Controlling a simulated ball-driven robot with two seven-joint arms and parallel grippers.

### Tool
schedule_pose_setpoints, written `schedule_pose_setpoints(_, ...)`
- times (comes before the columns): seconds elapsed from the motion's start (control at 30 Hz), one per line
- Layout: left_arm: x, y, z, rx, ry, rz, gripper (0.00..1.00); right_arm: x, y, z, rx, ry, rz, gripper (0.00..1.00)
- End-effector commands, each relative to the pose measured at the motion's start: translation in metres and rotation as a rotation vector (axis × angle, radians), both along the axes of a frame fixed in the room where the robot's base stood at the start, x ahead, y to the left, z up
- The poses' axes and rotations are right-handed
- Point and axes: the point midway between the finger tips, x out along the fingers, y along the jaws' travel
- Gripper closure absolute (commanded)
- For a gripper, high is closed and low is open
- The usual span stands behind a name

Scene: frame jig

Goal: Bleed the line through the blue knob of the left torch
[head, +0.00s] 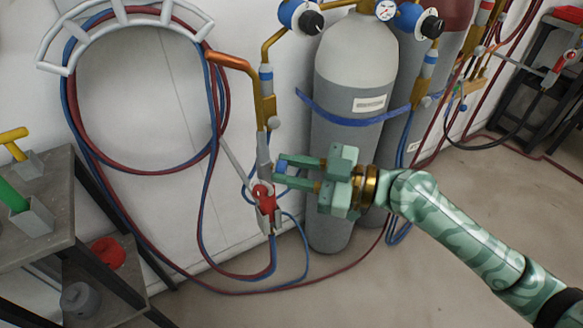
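The left torch (268,108) hangs upright by the white wall, with a copper tip bent to the left, a brass body and a grey handle. A red knob (263,193) sits low on its handle. The blue knob (282,168) shows beside the handle, partly hidden by fingers. My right gripper (279,169) reaches in from the right, with one fingertip above the blue knob and one below. I cannot tell whether the fingers press on it. My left gripper is not in view.
Grey gas cylinders (355,75) with a blue strap stand just behind my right gripper. Looped red and blue hoses hang from a white rack (130,18). A metal bench (75,200) is at left. A second torch (478,75) is at the far right.

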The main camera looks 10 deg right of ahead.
Motion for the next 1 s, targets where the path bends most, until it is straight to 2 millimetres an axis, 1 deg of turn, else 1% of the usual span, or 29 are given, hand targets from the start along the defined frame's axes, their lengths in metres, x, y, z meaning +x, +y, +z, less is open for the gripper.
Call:
schedule_pose_setpoints(0.17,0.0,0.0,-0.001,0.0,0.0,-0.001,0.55,0.0,0.0,0.0,0.005,0.01,0.0,0.99)
schedule_pose_setpoints(0.37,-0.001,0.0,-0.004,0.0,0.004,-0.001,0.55,0.0,0.0,-0.002,0.038,0.074,0.0,0.99)
schedule_pose_setpoints(1.0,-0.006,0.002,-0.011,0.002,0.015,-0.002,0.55,0.0,0.0,0.0,0.237,0.46,0.0,0.99)
